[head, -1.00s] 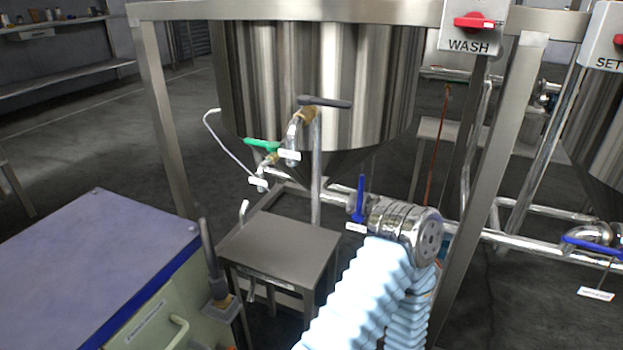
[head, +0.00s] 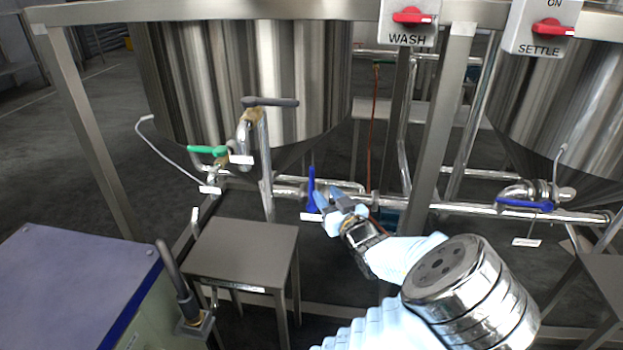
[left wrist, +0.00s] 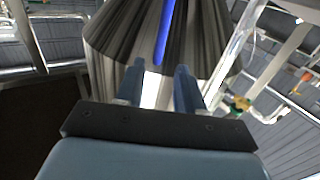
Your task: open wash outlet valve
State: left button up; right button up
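The WASH tank (head: 240,80) is a steel vessel with a cone bottom. Under it, the outlet valve's blue handle (head: 311,185) stands upright on a horizontal steel pipe, with a white tag below. My left gripper (head: 332,198) is just right of this handle, fingers apart with nothing held. In the left wrist view the blue handle (left wrist: 165,32) shows beyond the tips of my left gripper (left wrist: 158,75), roughly in line with the gap between them. I cannot tell whether a finger touches the handle. The valve body is partly hidden. My right gripper is out of view.
A green-handled valve (head: 208,151) and a dark lever (head: 270,102) sit left of the blue handle. A small steel table (head: 243,250) stands below. A frame post (head: 440,125) rises at right. The SETTLE tank's valve has a level blue handle (head: 525,203).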

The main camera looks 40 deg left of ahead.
aim_at(313, 179)
pick_arm(q)
jog(key=b+x, duration=0.1)
jog(key=x, duration=0.8)
jog(key=shift+w+a, duration=0.2)
jog(key=shift+a, duration=0.1)
grip_shut()
